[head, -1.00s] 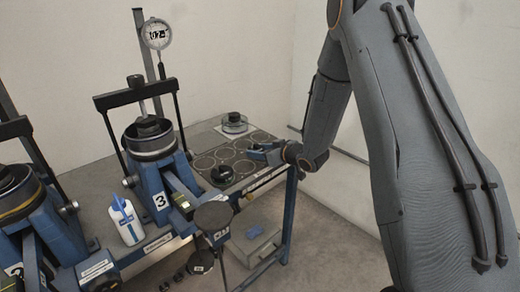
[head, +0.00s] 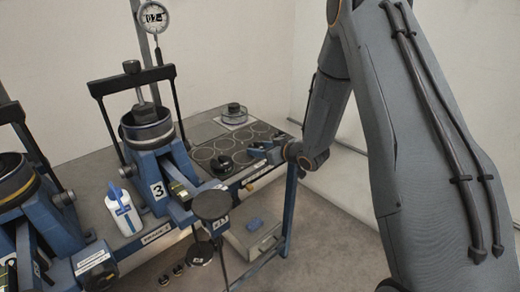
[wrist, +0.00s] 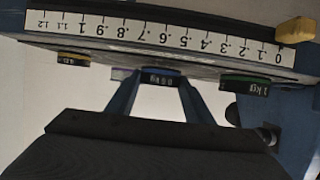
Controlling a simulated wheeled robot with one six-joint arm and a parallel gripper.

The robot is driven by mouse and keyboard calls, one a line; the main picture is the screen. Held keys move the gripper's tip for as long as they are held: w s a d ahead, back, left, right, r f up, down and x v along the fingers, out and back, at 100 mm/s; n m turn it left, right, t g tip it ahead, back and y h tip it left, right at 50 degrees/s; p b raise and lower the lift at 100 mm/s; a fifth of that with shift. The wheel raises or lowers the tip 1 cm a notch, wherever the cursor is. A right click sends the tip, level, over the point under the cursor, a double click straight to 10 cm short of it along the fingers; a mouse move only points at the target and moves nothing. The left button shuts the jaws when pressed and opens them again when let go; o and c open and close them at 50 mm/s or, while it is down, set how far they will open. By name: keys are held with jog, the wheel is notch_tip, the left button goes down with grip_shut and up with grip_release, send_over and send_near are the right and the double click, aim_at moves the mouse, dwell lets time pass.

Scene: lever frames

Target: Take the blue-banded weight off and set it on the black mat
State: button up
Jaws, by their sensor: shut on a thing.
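In the wrist view the blue-banded weight (wrist: 160,78), marked 0.5 kg, is between the two blue fingers of my gripper (wrist: 160,92), which is shut on it. In the head view my gripper (head: 258,148) is at the right end of the bench; the weight itself is too small to make out there. A dark mat with ring outlines (head: 203,154) lies on the bench to the left of my gripper. A black weight (head: 222,164) sits on it near the front edge.
In the wrist view a green-banded 1 kg weight (wrist: 252,84) and a yellow-banded weight (wrist: 72,58) flank the held one, near a numbered scale strip (wrist: 160,35). In the head view a lever frame (head: 157,172), white bottle (head: 124,211) and round hanger plate (head: 211,205) stand left.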

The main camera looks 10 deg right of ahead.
jog(key=shift+f, duration=0.35)
dwell(0.4)
jog(key=o, duration=1.3)
jog(key=shift+s, duration=0.1)
